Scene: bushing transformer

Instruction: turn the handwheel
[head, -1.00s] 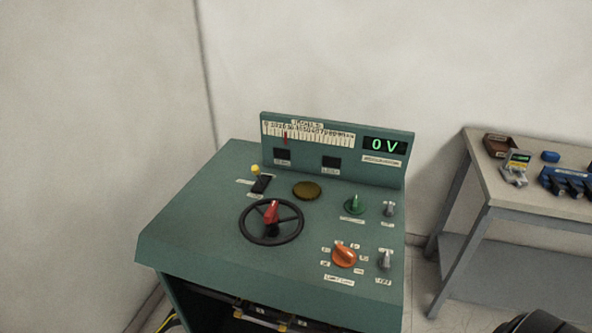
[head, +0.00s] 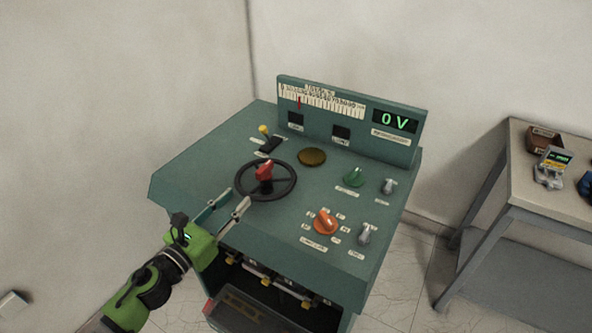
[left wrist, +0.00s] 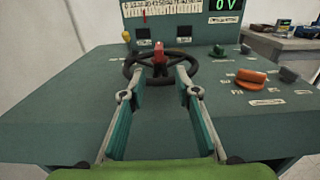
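The handwheel (head: 291,187) is a black ring with spokes and a red grip (head: 265,170) at its hub, on top of the green console. It also shows in the left wrist view (left wrist: 130,72), straight ahead, with the red grip (left wrist: 158,61) above the hub. My left gripper (head: 229,200) is at the near left of the wheel. In the left wrist view (left wrist: 159,92) its two fingers are spread apart, empty, with the tips close to the wheel's near rim. I cannot tell whether they touch it. My right gripper is not in view.
The console top (head: 210,150) also holds a yellow-tipped lever (head: 264,130), a green knob (head: 354,177), an orange knob (head: 326,222) and grey knobs. A gauge panel (head: 340,135) reading 0 V stands behind. A workbench (head: 560,195) is at the right.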

